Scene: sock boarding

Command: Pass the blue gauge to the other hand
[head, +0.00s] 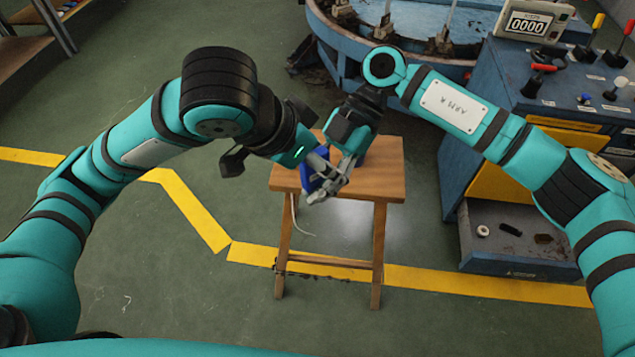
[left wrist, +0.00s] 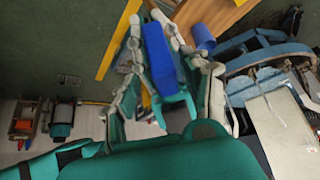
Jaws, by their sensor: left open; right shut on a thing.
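The blue gauge (head: 309,168) is a flat blue block above the wooden stool, partly covered by grey fingers in the head view. It shows more fully in the left wrist view (left wrist: 158,55). My right gripper (head: 338,180) comes down from the upper right and is shut on the gauge. My left gripper (head: 316,160) reaches in from the left. In the left wrist view its open fingers (left wrist: 168,88) lie on either side of the gauge's near end. I cannot tell whether they touch it. The two grippers overlap closely in the head view.
The wooden stool (head: 380,180) stands below the grippers. A blue cylinder (left wrist: 203,37) is by its top. A blue round machine (head: 345,45) is behind. A blue control cabinet (head: 460,150) with levers stands at right. Open floor lies left and in front.

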